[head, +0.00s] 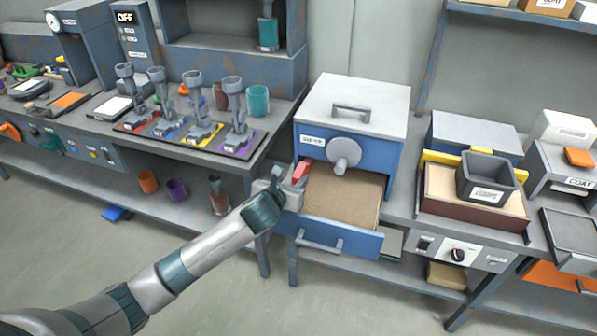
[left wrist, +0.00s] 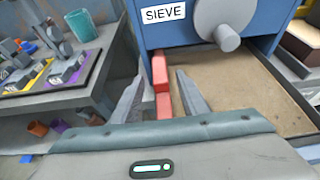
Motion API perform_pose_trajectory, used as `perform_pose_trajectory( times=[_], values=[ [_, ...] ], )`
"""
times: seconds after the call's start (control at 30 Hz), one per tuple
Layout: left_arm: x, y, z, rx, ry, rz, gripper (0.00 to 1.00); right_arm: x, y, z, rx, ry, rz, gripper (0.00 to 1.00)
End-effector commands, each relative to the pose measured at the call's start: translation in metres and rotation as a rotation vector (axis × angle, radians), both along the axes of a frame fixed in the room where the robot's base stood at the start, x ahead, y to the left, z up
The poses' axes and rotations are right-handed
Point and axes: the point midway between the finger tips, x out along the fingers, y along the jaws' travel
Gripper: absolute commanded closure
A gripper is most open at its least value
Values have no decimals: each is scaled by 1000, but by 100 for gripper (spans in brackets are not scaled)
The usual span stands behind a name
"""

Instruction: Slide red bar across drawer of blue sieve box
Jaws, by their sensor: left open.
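The blue sieve box (head: 352,120) stands on the bench with a pale lid and a round grey knob on its front. Its drawer (head: 345,237) is pulled out and shows a flat tan inside. The red bar (head: 301,171) is at the drawer's left side, by the box front; it also shows in the left wrist view (left wrist: 162,85). My left gripper (head: 291,187) is at the bar. In the left wrist view its fingers (left wrist: 158,95) are open, one on either side of the bar, with gaps visible. My right gripper is not in view.
A tool rack (head: 190,130) with several grey tools stands on the left bench. A dark grey bin (head: 486,177) sits on a tray right of the sieve box. The drawer's handle (head: 318,243) sticks out over the floor in front.

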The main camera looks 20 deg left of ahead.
Motion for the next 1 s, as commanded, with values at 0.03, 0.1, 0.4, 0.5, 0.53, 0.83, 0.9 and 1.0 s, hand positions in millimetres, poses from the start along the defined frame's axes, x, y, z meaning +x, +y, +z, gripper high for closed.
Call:
perform_pose_trajectory(
  times=[0.03, 0.1, 0.4, 0.5, 0.53, 0.83, 0.9, 1.0],
  values=[
    [8, 0, -2, -1, 0, 3, 59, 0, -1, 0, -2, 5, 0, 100],
    [18, 0, -6, -1, 0, 3, 59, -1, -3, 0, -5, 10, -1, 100],
    [47, -1, -19, 0, 0, 1, 59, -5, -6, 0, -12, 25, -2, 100],
    [51, -2, -21, -1, 0, 1, 59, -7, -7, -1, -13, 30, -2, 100],
    [52, -1, -21, -1, 0, 1, 59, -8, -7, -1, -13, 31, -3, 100],
    [53, -2, -22, 0, -1, 0, 59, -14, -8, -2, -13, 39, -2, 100],
    [53, -2, -22, 0, 0, 0, 64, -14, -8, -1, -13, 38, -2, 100],
    [53, -2, -22, 0, 0, 0, 88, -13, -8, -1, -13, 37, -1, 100]
  ],
)
